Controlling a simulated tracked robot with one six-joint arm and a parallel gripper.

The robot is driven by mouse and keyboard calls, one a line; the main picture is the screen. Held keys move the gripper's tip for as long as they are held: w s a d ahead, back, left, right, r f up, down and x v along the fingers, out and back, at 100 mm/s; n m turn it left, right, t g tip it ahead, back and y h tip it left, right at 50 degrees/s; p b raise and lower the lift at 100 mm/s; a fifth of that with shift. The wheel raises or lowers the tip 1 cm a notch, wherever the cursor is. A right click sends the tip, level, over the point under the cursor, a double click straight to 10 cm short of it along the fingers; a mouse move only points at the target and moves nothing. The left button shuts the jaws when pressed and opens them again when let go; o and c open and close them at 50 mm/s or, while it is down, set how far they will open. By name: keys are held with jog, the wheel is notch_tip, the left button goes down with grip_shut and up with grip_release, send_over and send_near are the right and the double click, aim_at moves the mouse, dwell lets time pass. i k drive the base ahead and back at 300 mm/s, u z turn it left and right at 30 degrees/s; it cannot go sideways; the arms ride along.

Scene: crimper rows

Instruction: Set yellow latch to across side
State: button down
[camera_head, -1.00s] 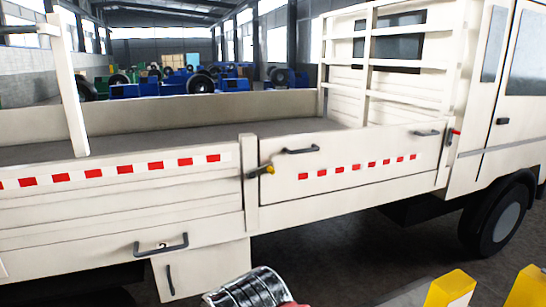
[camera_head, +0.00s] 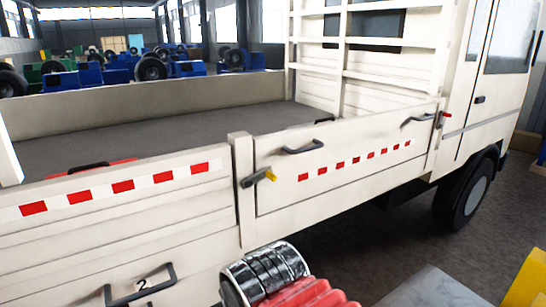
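My gripper's fingertips do not show.
A red latch (camera_head: 443,117) is at the panel's right end. Dark handles stick out of the panel (camera_head: 302,147) and the lower left box (camera_head: 140,287). The truck's front wheel (camera_head: 470,195) stands at right. Dark open floor (camera_head: 380,250) lies before the truck.

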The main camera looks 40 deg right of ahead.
aim_at(267, 172)
jog(key=z, duration=0.15)
jog(key=i, duration=0.85)
